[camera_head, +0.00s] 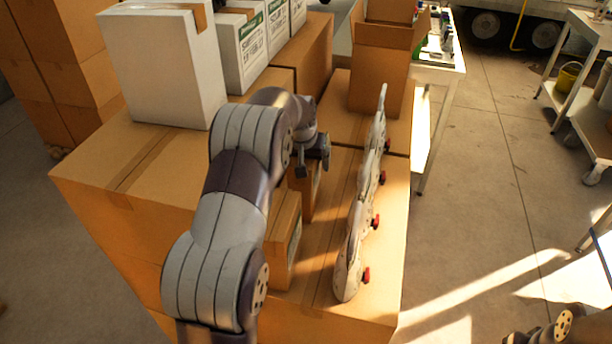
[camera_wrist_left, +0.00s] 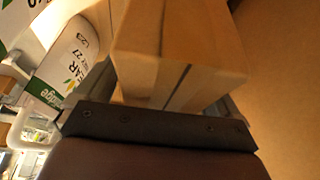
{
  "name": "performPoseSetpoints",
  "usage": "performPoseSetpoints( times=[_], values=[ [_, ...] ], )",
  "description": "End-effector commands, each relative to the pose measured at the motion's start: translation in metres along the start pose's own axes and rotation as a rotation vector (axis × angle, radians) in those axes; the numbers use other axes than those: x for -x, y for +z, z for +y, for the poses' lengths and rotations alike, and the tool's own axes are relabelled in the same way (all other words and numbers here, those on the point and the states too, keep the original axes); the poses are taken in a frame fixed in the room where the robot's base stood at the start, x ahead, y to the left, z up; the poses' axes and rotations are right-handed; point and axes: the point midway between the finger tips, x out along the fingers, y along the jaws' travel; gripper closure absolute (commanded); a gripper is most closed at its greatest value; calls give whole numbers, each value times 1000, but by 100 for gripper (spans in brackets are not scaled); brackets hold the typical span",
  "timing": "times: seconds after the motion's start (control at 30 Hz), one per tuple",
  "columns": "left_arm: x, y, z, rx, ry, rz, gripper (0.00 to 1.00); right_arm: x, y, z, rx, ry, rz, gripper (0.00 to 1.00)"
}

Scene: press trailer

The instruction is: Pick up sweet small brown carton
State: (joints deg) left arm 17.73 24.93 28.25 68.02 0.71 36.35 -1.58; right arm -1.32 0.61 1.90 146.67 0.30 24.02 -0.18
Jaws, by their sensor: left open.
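My left gripper (camera_head: 314,164) is open above the stack of large cartons, with its jaws over a small brown carton (camera_head: 307,190), which my arm partly hides. In the left wrist view, a small brown carton (camera_wrist_left: 180,55) fills the space just ahead of the gripper, its taped seam facing the camera. The fingers show partly at its two sides; whether they touch it cannot be told. A second small brown carton (camera_head: 286,240) stands nearer the front, partly behind my forearm. My right gripper is out of view; only part of my right arm shows at the bottom right.
A white carton (camera_head: 163,65) and several green-labelled white boxes (camera_head: 240,50) stand behind on the left. An open brown box (camera_head: 378,75) stands at the back. A white table (camera_head: 440,75) is beyond.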

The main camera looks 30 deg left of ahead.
Motion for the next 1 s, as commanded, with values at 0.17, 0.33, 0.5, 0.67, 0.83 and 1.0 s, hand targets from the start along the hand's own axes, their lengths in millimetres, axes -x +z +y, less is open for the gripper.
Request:
performPoseSetpoints(
  times=[0.17, 0.33, 0.5, 0.67, 0.83, 1.0],
  values=[
    [-6, 0, 0, 0, 0, 1, 4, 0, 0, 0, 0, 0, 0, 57],
    [-6, 0, 0, 0, 0, 1, 4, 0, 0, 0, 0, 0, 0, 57],
    [-7, 1, 0, 0, 0, 0, 4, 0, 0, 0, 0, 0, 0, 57],
    [-7, 1, 0, 0, 0, 0, 43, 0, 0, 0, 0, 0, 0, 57],
    [-7, 1, 0, 0, 0, 0, 99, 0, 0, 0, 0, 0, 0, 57],
    [-5, -1, 0, 0, 0, 7, 100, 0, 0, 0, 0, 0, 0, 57]
  ],
)
